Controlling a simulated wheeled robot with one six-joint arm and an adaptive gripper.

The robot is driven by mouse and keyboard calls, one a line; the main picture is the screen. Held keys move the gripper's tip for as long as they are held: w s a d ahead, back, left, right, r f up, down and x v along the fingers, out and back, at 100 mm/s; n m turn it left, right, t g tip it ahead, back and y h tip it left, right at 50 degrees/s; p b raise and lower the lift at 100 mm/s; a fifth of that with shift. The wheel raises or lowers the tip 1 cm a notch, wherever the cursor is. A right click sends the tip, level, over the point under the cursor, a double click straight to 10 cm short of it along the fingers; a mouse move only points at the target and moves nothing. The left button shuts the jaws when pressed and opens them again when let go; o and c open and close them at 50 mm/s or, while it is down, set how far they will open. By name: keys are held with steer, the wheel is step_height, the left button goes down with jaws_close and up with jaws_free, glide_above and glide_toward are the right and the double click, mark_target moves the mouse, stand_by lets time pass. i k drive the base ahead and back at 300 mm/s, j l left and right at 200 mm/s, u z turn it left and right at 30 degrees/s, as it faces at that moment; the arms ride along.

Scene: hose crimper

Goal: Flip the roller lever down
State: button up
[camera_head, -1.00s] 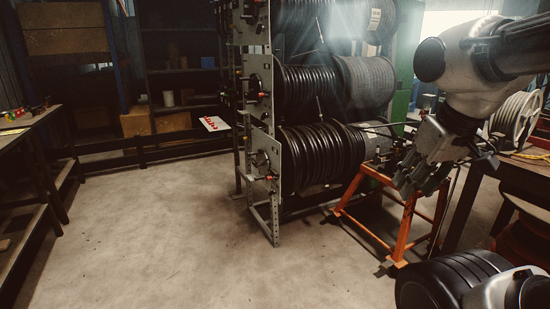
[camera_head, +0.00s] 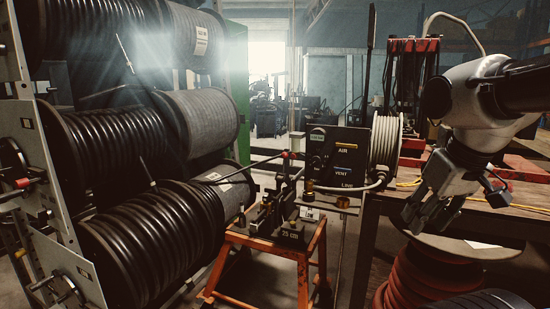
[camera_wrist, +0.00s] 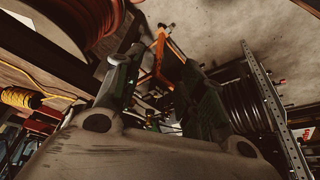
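A dark metal machine (camera_head: 284,215) with a "25 OD" label sits on an orange stand (camera_head: 268,243), in the middle of the head view. A thin upright lever with a red tip (camera_head: 286,155) rises from it; I cannot tell surely whether this is the roller lever. My gripper (camera_head: 427,216) hangs to the right of the machine, well apart from it and empty. In the wrist view my gripper (camera_wrist: 160,88) has its two fingers apart. The orange stand (camera_wrist: 160,52) shows beyond them, and the machine there is dark and partly hidden.
A rack of black hose reels (camera_head: 120,145) stands at left. A black AIR/VENT panel (camera_head: 342,160) and a pale hose reel (camera_head: 385,140) stand behind the machine. A wooden bench (camera_head: 375,210) and a red hose coil (camera_head: 425,275) lie at right, near my arm.

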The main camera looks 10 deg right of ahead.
mark_target(280, 178)
steer(key=i+j, duration=0.5)
steer(key=i, duration=0.15)
steer(key=i+j, duration=0.45)
steer(key=i, duration=0.2)
